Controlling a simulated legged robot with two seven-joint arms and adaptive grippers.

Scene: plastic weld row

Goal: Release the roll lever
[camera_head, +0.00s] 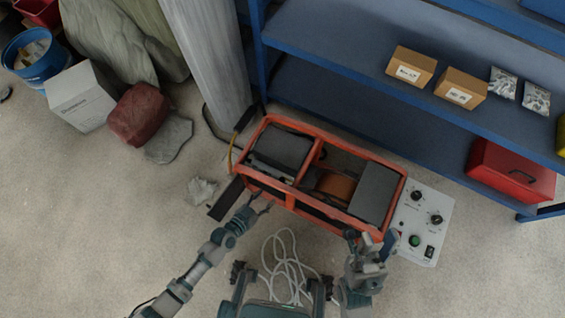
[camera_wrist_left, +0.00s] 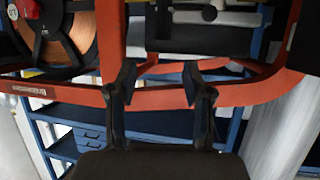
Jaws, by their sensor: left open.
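The orange-framed machine (camera_head: 292,196) stands on the floor in front of me, with dark units and a brown-orange spool (camera_head: 335,187) inside. My left gripper (camera_head: 262,204) is open at the machine's near left side. In the left wrist view its two fingers (camera_wrist_left: 158,82) are spread in front of the orange frame bar (camera_wrist_left: 155,98), with nothing seen held. That view also shows a dark roller-like part (camera_wrist_left: 205,32) above the fingers and a copper spool (camera_wrist_left: 62,48) at upper left. I cannot tell which part is the roll lever. My right gripper (camera_head: 353,240) is by the near right corner; its jaws are unclear.
A white control panel (camera_head: 425,212) with knobs lies right of the machine. Blue shelving (camera_head: 350,65) with boxes and a red case (camera_head: 510,172) stands behind. A pale column (camera_head: 208,60) rises at back left. A white cable (camera_head: 285,262) lies on the floor nearby.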

